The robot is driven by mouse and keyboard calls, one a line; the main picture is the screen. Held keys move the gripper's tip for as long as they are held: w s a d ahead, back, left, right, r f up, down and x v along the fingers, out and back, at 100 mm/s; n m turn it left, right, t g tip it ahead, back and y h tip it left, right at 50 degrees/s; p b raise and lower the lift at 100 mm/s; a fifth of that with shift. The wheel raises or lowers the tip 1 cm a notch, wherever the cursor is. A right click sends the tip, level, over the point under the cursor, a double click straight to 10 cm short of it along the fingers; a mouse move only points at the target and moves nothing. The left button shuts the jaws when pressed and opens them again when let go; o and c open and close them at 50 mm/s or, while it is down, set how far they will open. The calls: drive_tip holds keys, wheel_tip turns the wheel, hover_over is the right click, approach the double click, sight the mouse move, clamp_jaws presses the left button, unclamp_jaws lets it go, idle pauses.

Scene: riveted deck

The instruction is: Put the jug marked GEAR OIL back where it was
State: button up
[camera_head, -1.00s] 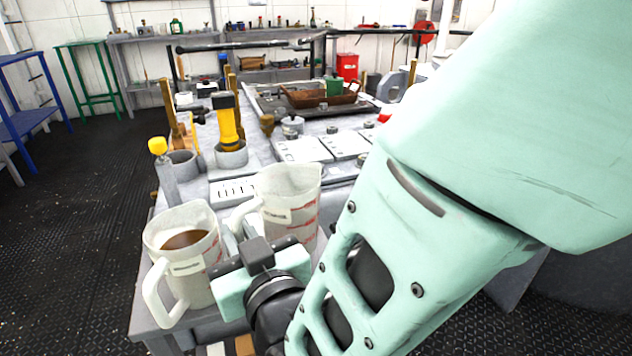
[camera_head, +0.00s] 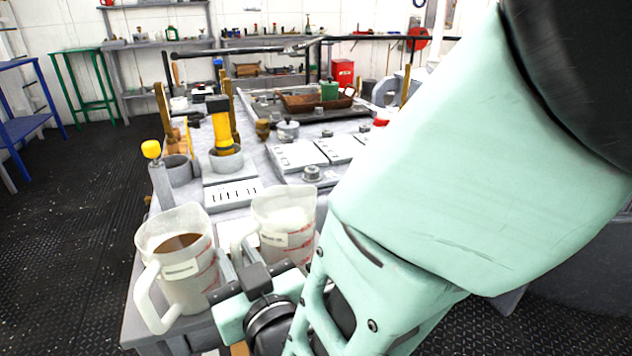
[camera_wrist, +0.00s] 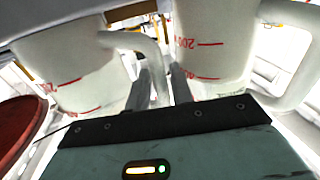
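Two whitish translucent jugs with red scale marks stand side by side near the bench's front end. The left jug (camera_head: 190,285) holds brown liquid, and its handle points left. The right jug (camera_head: 287,240) looks pale inside, and its handle points left toward my gripper. Each has a small label, too blurred to read. My gripper (camera_head: 236,266) is at the right jug's handle, between the jugs. In the wrist view the fingers (camera_wrist: 163,88) close around that handle (camera_wrist: 153,58). The jug's base is partly hidden by my gripper; I cannot tell whether it touches the surface.
Behind the jugs on the grey bench (camera_head: 205,195) are a slotted plate (camera_head: 234,193), a yellow cylinder (camera_head: 222,132) in a grey ring, and a yellow-capped post (camera_head: 151,150). Metal plates (camera_head: 297,155) lie farther right. The floor at left is open.

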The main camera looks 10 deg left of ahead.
drive_tip(key=shift+r, duration=0.2)
drive_tip(key=v, duration=1.2)
drive_tip(key=w+d+f+m+g+h, duration=0.1)
drive_tip(key=w+d+f+g+h, duration=0.3)
drive_tip(key=g, duration=0.3)
drive_tip(key=s+d+r+g+h, duration=0.1)
drive_tip(key=s+d+g+h, duration=0.2)
drive_tip(key=d, duration=0.7)
drive_tip(key=s+d+r+g+h, duration=0.2)
drive_tip(key=d+g+h, duration=0.1)
drive_tip(key=d, duration=0.7)
drive_tip(key=shift+s+r+h, duration=0.35)
drive_tip(key=shift+s+h, duration=0.05)
drive_tip(key=shift+h, duration=0.4)
drive_tip(key=shift+d, duration=0.1)
wheel_tip(320, 180, up, 22)
drive_tip(key=p, duration=2.3)
drive_tip(key=shift+r, duration=0.25)
